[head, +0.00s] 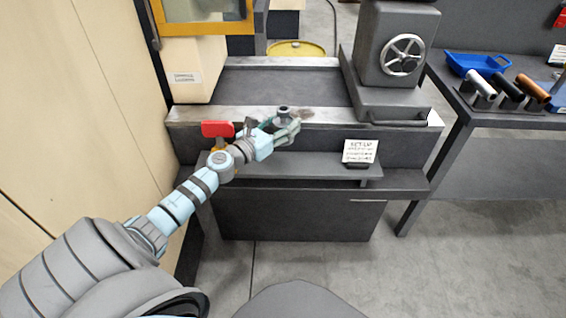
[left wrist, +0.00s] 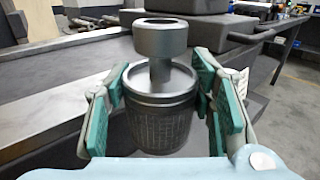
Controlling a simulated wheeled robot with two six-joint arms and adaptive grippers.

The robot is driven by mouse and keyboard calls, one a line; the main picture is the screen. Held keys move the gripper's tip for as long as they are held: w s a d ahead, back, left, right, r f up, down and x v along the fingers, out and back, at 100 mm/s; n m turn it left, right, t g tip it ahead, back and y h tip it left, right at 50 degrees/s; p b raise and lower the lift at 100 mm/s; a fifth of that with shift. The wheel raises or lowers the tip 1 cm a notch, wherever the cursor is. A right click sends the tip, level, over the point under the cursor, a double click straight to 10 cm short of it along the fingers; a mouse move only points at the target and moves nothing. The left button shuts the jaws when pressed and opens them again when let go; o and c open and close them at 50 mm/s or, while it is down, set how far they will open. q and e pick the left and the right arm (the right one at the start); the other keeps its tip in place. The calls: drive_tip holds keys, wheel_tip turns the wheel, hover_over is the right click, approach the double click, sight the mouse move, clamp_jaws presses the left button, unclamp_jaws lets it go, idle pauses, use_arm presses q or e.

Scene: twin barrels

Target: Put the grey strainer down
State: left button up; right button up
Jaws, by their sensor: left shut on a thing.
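The grey strainer (left wrist: 160,100) stands upright between the teal finger pads of my left gripper (left wrist: 164,112) in the left wrist view. It has a round knob on a short neck above a wider, mesh-patterned body. My left gripper (head: 290,132) is shut on the strainer, which shows small in the head view (head: 283,112). They are at the front edge of the grey machine bench (head: 200,115). I cannot tell whether the strainer's underside touches anything. My right gripper is not in view.
A red paddle-shaped part (head: 217,129) is close beside my left wrist. A sign (head: 360,151) stands on the lower shelf (head: 310,166). A grey housing with a handwheel (head: 402,55) is at the bench's right end. The dark bench top (head: 280,85) is mostly clear.

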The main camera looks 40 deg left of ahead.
use_arm(q)
drive_tip(key=f+b, duration=0.1)
drive_tip(key=f, duration=0.3)
drive_tip(key=f+b, duration=0.1)
drive_tip(key=f, duration=0.1)
drive_tip(key=shift+w+d+b, duration=0.25)
drive_tip(key=shift+w+b, duration=0.1)
drive_tip(key=shift+w, duration=0.05)
wheel_tip(320, 180, down, 4)
drive_tip(key=b, duration=0.3)
drive_tip(key=shift+a+f, duration=0.15)
drive_tip(key=shift+f, duration=0.2)
drive_tip(key=shift+w, duration=0.1)
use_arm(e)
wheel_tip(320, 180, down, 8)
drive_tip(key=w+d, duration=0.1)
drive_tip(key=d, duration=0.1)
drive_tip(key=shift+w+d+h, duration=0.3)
use_arm(q)
drive_tip(key=o, duration=1.2)
drive_tip(key=shift+o, duration=0.7)
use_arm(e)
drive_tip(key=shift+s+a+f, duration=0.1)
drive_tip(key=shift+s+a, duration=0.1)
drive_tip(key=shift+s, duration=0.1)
